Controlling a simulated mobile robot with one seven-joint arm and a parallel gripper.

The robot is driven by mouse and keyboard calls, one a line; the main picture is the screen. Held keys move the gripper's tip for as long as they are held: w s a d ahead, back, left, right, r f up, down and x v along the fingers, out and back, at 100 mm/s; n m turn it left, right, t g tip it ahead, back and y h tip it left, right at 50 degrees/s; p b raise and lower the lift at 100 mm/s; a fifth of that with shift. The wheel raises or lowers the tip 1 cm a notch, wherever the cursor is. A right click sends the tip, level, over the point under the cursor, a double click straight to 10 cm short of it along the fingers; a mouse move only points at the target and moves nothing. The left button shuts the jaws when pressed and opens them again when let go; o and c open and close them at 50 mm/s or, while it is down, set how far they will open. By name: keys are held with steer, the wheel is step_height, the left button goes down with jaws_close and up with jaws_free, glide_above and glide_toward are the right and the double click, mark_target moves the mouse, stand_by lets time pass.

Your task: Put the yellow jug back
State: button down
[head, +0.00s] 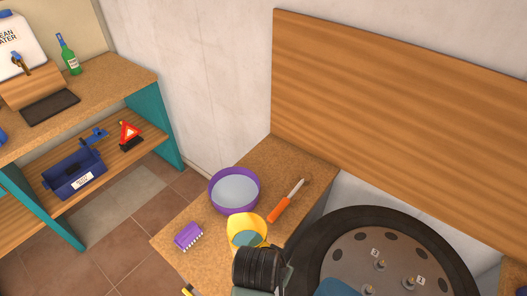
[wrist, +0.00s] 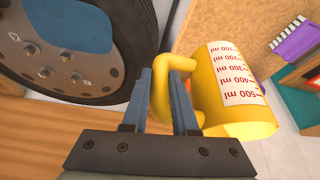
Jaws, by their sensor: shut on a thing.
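The yellow jug (head: 244,222) is at the front of the small wooden worktop in the head view, just below the purple bowl. In the wrist view the jug (wrist: 215,75) fills the right side, with a white scale label in red millilitre marks. My gripper (wrist: 161,85) is shut on the jug's handle, which lies between the two blue-grey fingers. In the head view my wrist covers the jug's lower part. I cannot tell whether the jug touches the worktop.
The purple bowl (head: 234,204) of pale liquid, a purple brush (head: 188,236) and an orange-handled tool (head: 286,201) are on the worktop (head: 283,154). A wheel (head: 345,228) stands close on the right. A shelf unit (head: 110,88) with a blue bin (head: 74,176) stands left.

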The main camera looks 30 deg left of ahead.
steer(key=a+f, duration=0.4)
steer(key=f, duration=0.6)
steer(key=shift+s+a, duration=0.15)
steer(key=shift+s, duration=0.15)
steer(key=shift+f, duration=0.2)
steer(key=c, duration=0.7)
jaws_free()
steer(key=shift+r, duration=0.15)
steer(key=v, duration=1.2)
steer(key=shift+s+p, duration=0.1)
steer(key=shift+p, duration=0.25)
